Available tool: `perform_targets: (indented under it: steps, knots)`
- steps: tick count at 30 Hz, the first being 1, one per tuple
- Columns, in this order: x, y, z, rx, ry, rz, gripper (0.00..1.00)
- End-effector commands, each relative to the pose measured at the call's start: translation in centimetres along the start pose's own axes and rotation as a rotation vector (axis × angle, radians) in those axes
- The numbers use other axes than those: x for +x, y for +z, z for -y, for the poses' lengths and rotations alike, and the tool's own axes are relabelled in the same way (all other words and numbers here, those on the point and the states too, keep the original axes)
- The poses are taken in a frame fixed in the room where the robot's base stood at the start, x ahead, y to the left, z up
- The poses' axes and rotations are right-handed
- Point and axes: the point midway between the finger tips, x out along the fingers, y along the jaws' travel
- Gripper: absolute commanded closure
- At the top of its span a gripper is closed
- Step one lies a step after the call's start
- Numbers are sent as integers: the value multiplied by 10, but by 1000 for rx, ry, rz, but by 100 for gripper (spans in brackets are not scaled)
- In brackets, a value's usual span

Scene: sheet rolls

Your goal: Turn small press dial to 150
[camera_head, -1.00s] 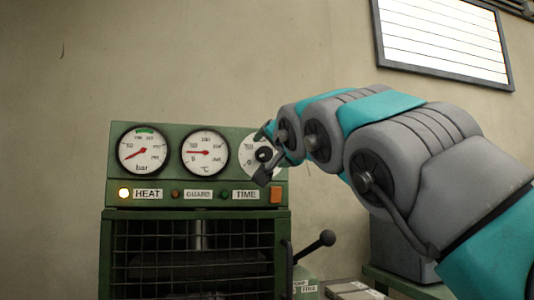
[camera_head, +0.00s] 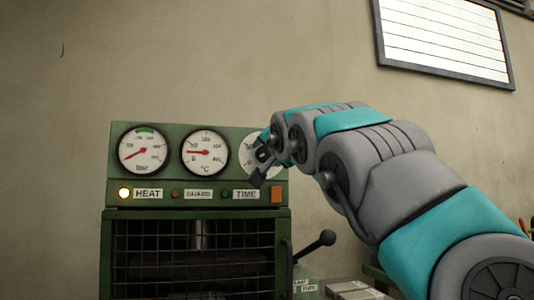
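The small press has a green panel (camera_head: 225,134) with a bar gauge (camera_head: 143,149) at the left and a °C gauge (camera_head: 206,152) in the middle. The white dial (camera_head: 247,157) is at the right, above the TIME label, and is largely hidden behind my arm. Its pointer and scale cannot be read. My gripper (camera_head: 261,166) is in front of the dial, at its black knob. I cannot tell whether the fingers touch or grip the knob.
A wire guard (camera_head: 190,262) covers the press front. A black ball-ended lever (camera_head: 327,238) sticks out at right. The wall is clear at left.

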Motion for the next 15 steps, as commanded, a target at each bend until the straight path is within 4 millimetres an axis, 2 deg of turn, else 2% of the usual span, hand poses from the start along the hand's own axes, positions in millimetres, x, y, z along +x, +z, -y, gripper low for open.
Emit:
perform_targets:
  steps: [1,12,15]
  knots:
    - [0,0,0,0,0,0,51]
    - [0,0,0,0,0,0,93]
    - [0,0,0,0,0,0,100]
